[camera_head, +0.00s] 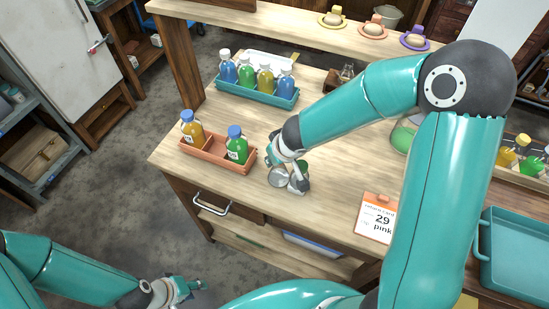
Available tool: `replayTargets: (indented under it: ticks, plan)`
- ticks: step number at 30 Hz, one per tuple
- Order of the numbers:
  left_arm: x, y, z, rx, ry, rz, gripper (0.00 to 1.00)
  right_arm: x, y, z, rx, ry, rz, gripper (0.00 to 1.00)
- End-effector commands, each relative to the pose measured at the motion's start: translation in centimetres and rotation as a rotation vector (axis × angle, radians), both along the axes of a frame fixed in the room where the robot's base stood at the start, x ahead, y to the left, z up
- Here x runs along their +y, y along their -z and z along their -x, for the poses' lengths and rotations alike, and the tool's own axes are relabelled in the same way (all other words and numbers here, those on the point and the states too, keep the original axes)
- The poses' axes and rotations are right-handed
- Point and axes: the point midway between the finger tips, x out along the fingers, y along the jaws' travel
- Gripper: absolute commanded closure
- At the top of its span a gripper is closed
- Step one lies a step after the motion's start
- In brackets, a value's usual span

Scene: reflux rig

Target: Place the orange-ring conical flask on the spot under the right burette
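My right gripper (288,180) is low over the wooden bench top (325,200), right of the orange tray. Its grey fingers overlap a pale rounded shape, and I cannot tell whether that is a glass thing or part of the gripper. My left gripper (180,291) is at the bottom left, away from the bench, and its fingers are too unclear to read. A round glass vessel with green in it (402,138) is partly hidden behind my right arm. I cannot make out an orange-ring conical flask, a burette or the spot under one.
An orange tray (205,156) with yellow and green bottles is left of the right gripper. A teal rack (258,97) of several bottles stands behind. A teal tray (515,255) is at the right.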

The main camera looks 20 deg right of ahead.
Motion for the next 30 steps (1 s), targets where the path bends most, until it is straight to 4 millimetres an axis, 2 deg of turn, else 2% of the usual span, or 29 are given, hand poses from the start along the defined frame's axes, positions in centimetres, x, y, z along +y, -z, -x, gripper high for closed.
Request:
replayTargets:
  ticks: [2,3,7,16,20,23,30]
  plan:
    - [0.0,0.2,0.0,0.0,0.0,0.0,0.6,0.0,0.2,0.0,-0.001,0.0,0.0,1.0]
    - [0.0,0.1,0.0,0.0,0.0,0.0,0.6,0.0,0.1,0.0,0.0,-0.001,0.0,0.71]
    - [0.0,0.1,0.0,0.0,0.0,0.0,0.6,0.0,0.1,0.0,0.0,-0.001,0.0,0.51]
    - [0.0,0.0,0.0,0.0,0.0,0.0,0.6,0.0,0.0,0.0,0.0,-0.001,0.0,0.51]
    - [0.0,-0.3,0.0,0.0,0.0,0.0,0.6,0.0,-0.7,0.2,-0.002,0.0,0.001,0.51]
    - [0.0,-0.9,0.0,0.0,0.0,0.0,0.6,-0.1,-2.0,0.6,-0.004,0.0,0.001,0.51]
    - [0.0,-2.7,0.0,0.0,0.0,0.0,0.6,-0.2,-6.5,2.7,-0.004,0.0,0.0,0.51]
